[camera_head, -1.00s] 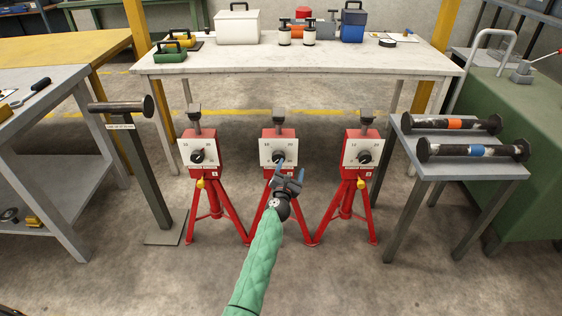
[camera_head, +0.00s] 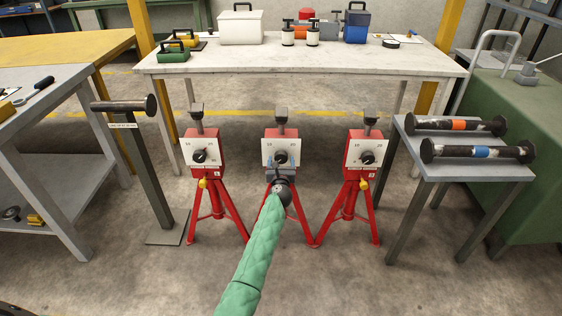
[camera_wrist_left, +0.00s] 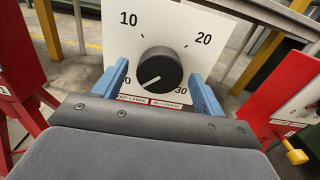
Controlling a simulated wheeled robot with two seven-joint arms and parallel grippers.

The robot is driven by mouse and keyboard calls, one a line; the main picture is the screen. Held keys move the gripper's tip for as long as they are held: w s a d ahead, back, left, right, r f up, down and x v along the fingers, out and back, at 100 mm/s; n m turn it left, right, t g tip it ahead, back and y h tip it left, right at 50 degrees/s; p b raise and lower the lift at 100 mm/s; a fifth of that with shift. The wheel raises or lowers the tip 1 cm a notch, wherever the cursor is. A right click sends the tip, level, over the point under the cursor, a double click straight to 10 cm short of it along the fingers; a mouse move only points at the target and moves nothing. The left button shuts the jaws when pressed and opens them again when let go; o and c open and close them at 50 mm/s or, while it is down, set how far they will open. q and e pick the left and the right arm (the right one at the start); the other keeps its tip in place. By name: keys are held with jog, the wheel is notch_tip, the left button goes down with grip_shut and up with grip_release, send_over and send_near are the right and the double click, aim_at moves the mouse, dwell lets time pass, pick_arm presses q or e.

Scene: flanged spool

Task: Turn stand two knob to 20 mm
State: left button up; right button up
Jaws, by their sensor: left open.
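The middle red stand (camera_head: 281,141), between two like it, carries a white dial plate (camera_wrist_left: 120,35) marked 10, 20 and 30, with a 0 partly hidden at lower left. Its black round knob (camera_wrist_left: 160,70) has a white line pointing to the lower left, toward the 0. My left gripper (camera_wrist_left: 157,88) is open, its blue fingers on either side of the knob; whether they touch it I cannot tell. In the head view my left gripper (camera_head: 281,162) covers the lower part of this dial. My right gripper is not in view.
Red stands with similar dials stand at left (camera_head: 201,152) and right (camera_head: 364,150), close by. A small grey table (camera_head: 470,170) at right bears two dark spools. A dark post (camera_head: 142,170) stands at left. A long workbench (camera_head: 300,62) is behind.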

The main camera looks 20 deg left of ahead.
pick_arm(q)
jog(key=shift+x, duration=0.8)
jog(key=c, duration=1)
